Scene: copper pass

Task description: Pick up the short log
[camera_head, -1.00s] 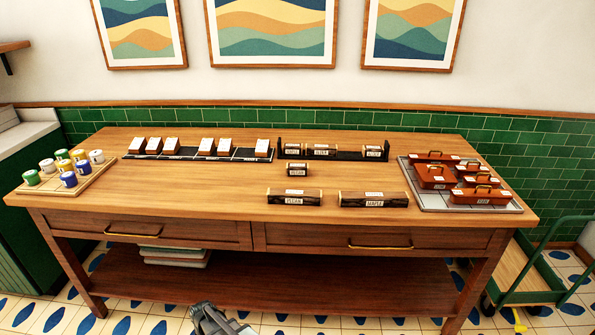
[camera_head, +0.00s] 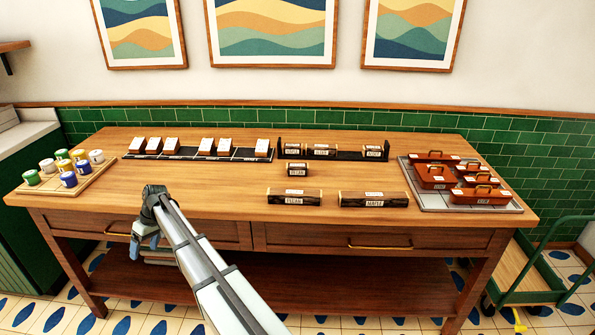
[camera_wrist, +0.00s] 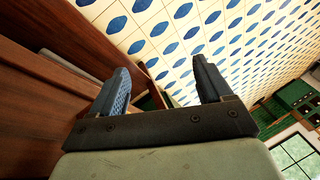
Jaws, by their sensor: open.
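A short dark log (camera_head: 297,169) with a white label and pale ends lies alone on the table, right of the middle, in front of the black rack. Two longer logs lie nearer the front edge, one labelled PECAN (camera_head: 295,198) and one labelled MAPLE (camera_head: 374,200). My gripper (camera_head: 146,243) is at the table's front edge, left of and well apart from the short log. In the wrist view my gripper (camera_wrist: 160,75) is open and empty, with floor tiles and brown wood beyond its fingers; no log shows there.
A black rack (camera_head: 349,153) behind the short log holds several logs. A dark strip (camera_head: 246,155) with white-topped blocks is at the back left. A tray of cups (camera_head: 98,180) stands at the left, a tray of red-brown boxes (camera_head: 425,202) at the right. The table's left-centre (camera_head: 220,185) is bare.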

